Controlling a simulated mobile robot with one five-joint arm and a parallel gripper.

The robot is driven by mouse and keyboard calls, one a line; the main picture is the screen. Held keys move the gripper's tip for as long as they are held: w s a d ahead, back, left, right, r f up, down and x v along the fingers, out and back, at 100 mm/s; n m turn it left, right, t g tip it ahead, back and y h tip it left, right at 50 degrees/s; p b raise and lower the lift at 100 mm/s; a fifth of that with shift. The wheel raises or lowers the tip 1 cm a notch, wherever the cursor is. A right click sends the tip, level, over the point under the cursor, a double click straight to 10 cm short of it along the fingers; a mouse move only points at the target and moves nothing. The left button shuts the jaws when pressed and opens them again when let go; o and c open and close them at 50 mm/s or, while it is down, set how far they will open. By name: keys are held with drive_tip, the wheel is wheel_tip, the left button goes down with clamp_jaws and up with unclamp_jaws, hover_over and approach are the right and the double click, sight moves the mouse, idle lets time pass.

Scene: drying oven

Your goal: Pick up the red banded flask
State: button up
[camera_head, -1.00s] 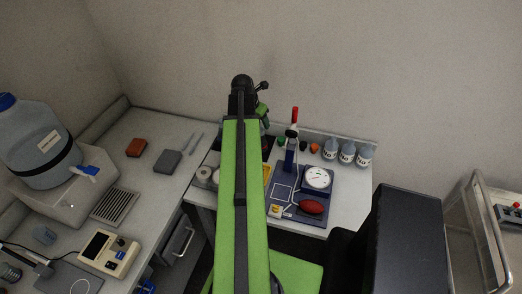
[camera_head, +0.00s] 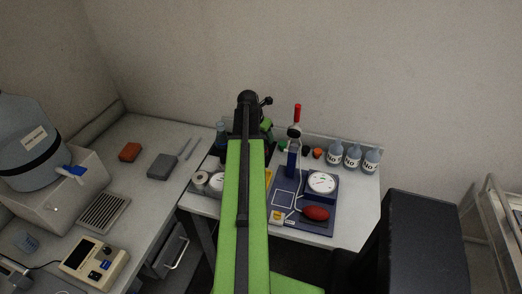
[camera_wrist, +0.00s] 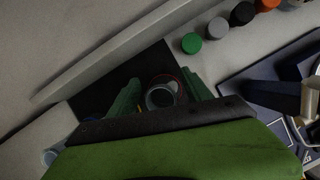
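The red banded flask (camera_wrist: 161,96) shows in the wrist view from above, as a round pale mouth with a dark inside and a red ring around it. It stands on a black patch of the bench. My gripper (camera_wrist: 164,88) has its two green fingers spread, one on each side of the flask; I cannot see them touch it. The flask's lower body is hidden by my gripper's body. In the head view my arm covers this spot, and the red band does not show there.
A bluish glass vessel (camera_head: 221,129) stands left of my arm. Right of it are coloured caps (camera_wrist: 191,43), a red-topped stand (camera_head: 296,130), a white dial (camera_head: 321,183), a red bulb (camera_head: 316,213) and white-labelled bottles (camera_head: 353,155). A wall rises behind the bench.

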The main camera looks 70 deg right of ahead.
clamp_jaws()
idle(1.3)
